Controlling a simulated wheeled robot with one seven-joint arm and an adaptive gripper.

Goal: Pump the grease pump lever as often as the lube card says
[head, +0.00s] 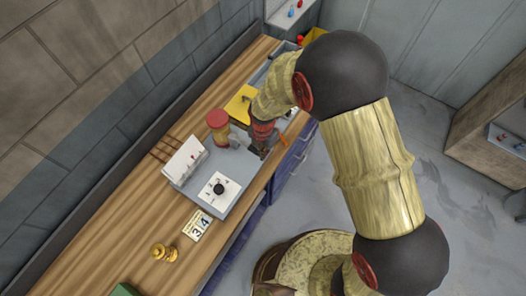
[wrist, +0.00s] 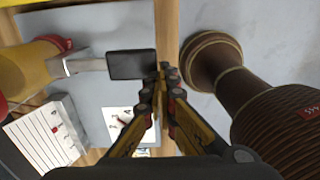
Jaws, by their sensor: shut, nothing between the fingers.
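The grease pump (head: 218,127) is a yellow cylinder with a red cap on a grey plate; its body also shows at the left of the wrist view (wrist: 30,70). Its lever has a metal arm (wrist: 80,66) and a black grip (wrist: 130,65), which points toward my gripper. My gripper (head: 263,152) is beside the pump near the table's front edge. In the wrist view its fingers (wrist: 165,82) are closed together and empty, right beside the grip's end; I cannot tell if they touch. A small card (head: 197,224) with a 3 and a 4 lies on the wood.
A white dial panel (head: 219,190) and a white tilted box (head: 185,160) stand on the plate near the pump. Brass pieces (head: 165,252) stand nearer on the wooden table (head: 125,232). A yellow item (head: 238,104) lies behind the pump. A wall runs along the left.

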